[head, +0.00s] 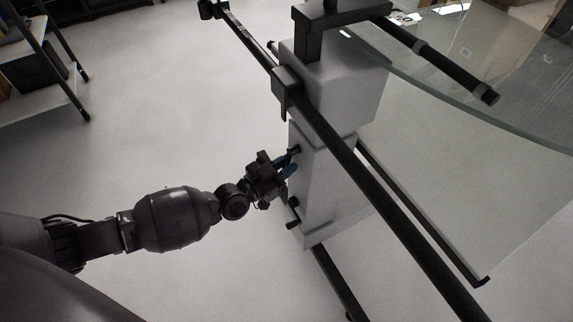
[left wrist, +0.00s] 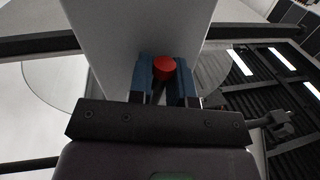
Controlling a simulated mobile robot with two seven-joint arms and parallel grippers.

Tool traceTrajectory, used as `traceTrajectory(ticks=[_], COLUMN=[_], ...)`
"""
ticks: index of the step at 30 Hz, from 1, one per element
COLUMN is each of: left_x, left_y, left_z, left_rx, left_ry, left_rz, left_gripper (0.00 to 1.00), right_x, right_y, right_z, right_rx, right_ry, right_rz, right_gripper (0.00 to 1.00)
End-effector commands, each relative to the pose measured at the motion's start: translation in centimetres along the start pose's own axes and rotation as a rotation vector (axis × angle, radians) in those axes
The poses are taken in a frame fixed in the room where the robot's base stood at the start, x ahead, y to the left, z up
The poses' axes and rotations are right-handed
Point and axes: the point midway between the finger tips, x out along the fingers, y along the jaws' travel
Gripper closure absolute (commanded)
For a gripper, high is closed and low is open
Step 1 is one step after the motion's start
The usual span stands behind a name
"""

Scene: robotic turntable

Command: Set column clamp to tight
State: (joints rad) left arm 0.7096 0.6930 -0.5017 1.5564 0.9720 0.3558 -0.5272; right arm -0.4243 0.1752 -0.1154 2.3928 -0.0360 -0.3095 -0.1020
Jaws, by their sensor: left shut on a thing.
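My left gripper (head: 290,168) reaches in from the left to the side of the white column (head: 325,185). In the left wrist view, its blue fingers (left wrist: 168,85) are shut on a dark handle with a red round end (left wrist: 164,68), in front of the column (left wrist: 135,45). I take this handle to be the column clamp. In the head view the fingers partly hide it, and its exact angle is hard to read. A second black handle (head: 292,212) sits lower on the column, apart from the gripper. My right gripper is not in view.
A long black bar (head: 375,195) crosses in front of the column. A glass sheet (head: 500,95) extends at the upper right, with another black bar (head: 440,60) above it. A shelf rack (head: 40,60) stands at the upper left. The floor left of the column is clear.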

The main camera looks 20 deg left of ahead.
Motion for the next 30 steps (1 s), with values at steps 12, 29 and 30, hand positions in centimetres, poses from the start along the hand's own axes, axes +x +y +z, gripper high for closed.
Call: traceTrajectory(ticks=[12, 29, 30], left_x=[0.3, 0.8, 0.9], left_y=[-1.6, -4.2, -4.4], left_z=[-0.2, -1.8, -1.9], left_rx=[0.274, 0.798, 0.835], left_ry=[0.054, 0.157, 0.164], left_rz=[-0.006, -0.016, -0.016], left_gripper=[1.00, 1.00, 1.00], right_x=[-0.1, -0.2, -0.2], right_y=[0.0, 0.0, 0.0], right_z=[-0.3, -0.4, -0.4], right_rx=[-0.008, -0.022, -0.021], right_ry=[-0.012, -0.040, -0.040], right_rz=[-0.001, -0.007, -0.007], right_gripper=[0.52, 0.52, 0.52])
